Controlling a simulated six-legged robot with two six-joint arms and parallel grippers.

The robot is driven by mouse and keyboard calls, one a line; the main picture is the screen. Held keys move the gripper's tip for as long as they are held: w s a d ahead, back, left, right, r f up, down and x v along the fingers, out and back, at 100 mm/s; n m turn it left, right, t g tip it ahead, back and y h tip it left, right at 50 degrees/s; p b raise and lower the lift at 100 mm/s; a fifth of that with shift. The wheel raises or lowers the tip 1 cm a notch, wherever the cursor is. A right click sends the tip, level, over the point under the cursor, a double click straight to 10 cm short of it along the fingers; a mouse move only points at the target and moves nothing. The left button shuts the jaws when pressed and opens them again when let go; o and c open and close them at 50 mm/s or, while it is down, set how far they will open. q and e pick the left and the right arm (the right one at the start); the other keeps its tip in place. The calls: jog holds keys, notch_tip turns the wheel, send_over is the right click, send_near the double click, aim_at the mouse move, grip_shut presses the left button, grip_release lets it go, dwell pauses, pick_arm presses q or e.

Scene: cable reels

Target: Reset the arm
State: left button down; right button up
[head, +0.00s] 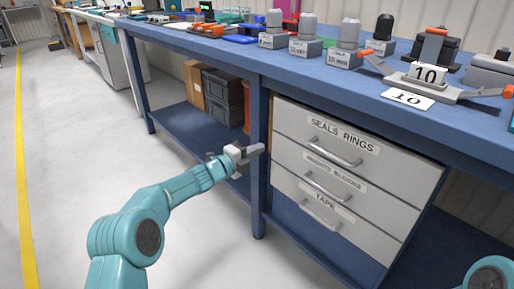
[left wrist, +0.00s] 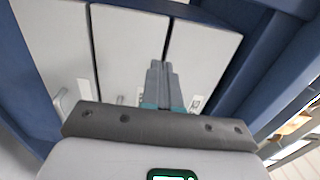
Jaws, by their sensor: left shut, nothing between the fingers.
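My left arm comes in from the lower left in the head view. Its gripper (head: 250,153) is in front of the blue bench leg, just left of the white drawer unit (head: 289,119). The left wrist view shows its two grey fingers (left wrist: 161,82) together and empty, with the drawer fronts behind them. Whether the fingertips touch the bench or drawers I cannot tell. Of my right arm only a teal joint shows at the lower right corner of the head view; its gripper is out of view.
The blue bench (head: 225,47) carries grey-capped blocks, tools and a "10" sign (head: 427,73). The three drawers, labelled SEALS RINGS and TAPE among others, are shut. Dark crates (head: 222,100) stand on the lower shelf. The floor (head: 75,130) at left is clear.

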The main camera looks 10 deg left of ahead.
pick_arm(q)
jog(key=s+r+n+g+y+p, duration=0.1)
jog(key=s+r+n+p, duration=0.2)
jog(key=r+p, duration=1.2)
jog(key=s+f+n+g+y+p, duration=0.2)
jog(key=s+f+n+g+p, duration=0.2)
jog(key=s, duration=1.1)
jog(key=s+f+n+g+y+p, duration=0.2)
jog(key=s+f+n+g+p, duration=0.2)
jog(key=s+n+p, duration=0.5)
jog(key=s+d+f+n+g+y+p, duration=0.1)
jog(key=s+f+n+g+p, duration=0.3)
jog(key=s+n, duration=0.7)
jog(key=s+f+y+p, duration=0.1)
jog(key=s+f+p, duration=0.1)
jog(key=s, duration=0.8)
jog(key=shift+s+n+g+p, duration=0.2)
jog(key=shift+n+g+p, duration=0.2)
jog(key=shift+p, duration=0.25)
pick_arm(e)
notch_tip(320, 180, up, 35)
jog(key=s+a, duration=0.1)
jog(key=shift+s+n+g, duration=0.15)
jog(key=shift+n+g, duration=0.15)
jog(key=shift+a+f, duration=0.1)
jog(key=shift+c, duration=0.4)
pick_arm(q)
jog(key=shift+f, duration=0.1)
